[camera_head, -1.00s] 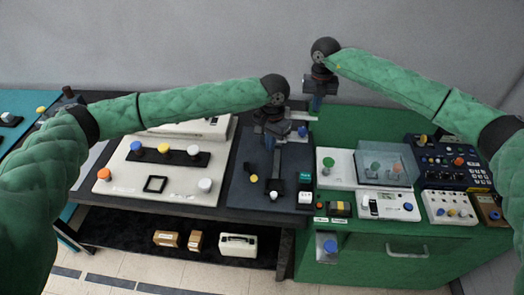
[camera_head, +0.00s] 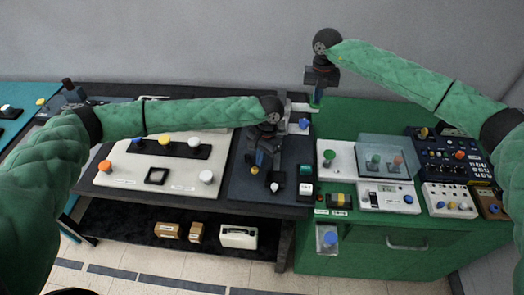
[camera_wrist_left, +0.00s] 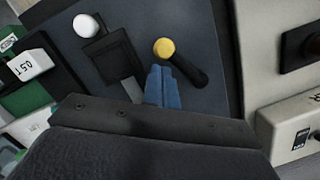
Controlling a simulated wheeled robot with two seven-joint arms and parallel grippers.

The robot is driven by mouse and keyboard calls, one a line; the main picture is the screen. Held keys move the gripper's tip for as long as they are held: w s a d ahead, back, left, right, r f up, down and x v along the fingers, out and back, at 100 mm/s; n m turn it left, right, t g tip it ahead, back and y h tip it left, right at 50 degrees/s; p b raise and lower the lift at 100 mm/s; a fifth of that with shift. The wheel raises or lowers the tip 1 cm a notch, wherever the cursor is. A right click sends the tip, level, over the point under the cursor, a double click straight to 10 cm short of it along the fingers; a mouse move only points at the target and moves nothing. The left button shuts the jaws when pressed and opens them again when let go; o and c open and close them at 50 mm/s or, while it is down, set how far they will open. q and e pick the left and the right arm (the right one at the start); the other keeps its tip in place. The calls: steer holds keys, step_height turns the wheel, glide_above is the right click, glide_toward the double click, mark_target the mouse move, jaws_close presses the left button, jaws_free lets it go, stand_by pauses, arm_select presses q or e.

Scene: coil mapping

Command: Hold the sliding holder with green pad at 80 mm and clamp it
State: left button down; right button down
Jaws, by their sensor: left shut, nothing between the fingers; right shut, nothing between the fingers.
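The dark coil bench (camera_head: 240,185) stands at the centre, with a pale rail (camera_head: 300,107) at its back. A small green patch (camera_head: 315,106) shows just below my right gripper (camera_head: 317,98); it may be the holder's green pad, but the arm hides much there. My right gripper is shut and points down. My left gripper (camera_head: 262,158) is shut and empty over the bench. In the left wrist view its blue fingertips (camera_wrist_left: 164,88) are beside a black lever with a yellow knob (camera_wrist_left: 163,47). Contact cannot be told. A white knob (camera_wrist_left: 87,25) and black block (camera_wrist_left: 110,60) are nearby.
A blue knob (camera_head: 304,123) stands behind the bench's right side. A white panel with coloured knobs (camera_head: 128,170) lies left. Right, a green cabinet (camera_head: 375,240) carries a clear cover (camera_head: 388,148) and a dark control box (camera_head: 445,157).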

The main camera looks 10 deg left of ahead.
mark_target(251, 164)
arm_select(q)
steer(key=shift+f, duration=0.25)
steer(key=shift+s+a+m, duration=0.3)
steer(key=shift+s+m, duration=0.05)
steer(key=shift+m, duration=0.25)
steer(key=shift+s+a+m, duration=0.15)
steer(key=shift+s+m, duration=0.05)
steer(key=shift+m, duration=0.2)
steer(key=a+m, duration=0.1)
steer(key=m, duration=0.1)
steer(key=s+a+m+t, duration=0.1)
steer(key=m, duration=0.1)
steer(key=shift+s+y, duration=0.1)
steer(key=shift+y, duration=0.3)
steer(key=a+m, duration=0.1)
steer(key=m, duration=0.1)
steer(key=a+m, duration=0.1)
steer(key=m, duration=0.1)
steer(key=shift+s+a+t, duration=0.15)
steer(key=shift+s+t, duration=0.05)
steer(key=shift+t, duration=0.2)
steer(key=shift+a+m, duration=0.4)
steer(key=shift+a, duration=0.2)
step_height(251, 164, up, 10)
steer(key=d, duration=0.2)
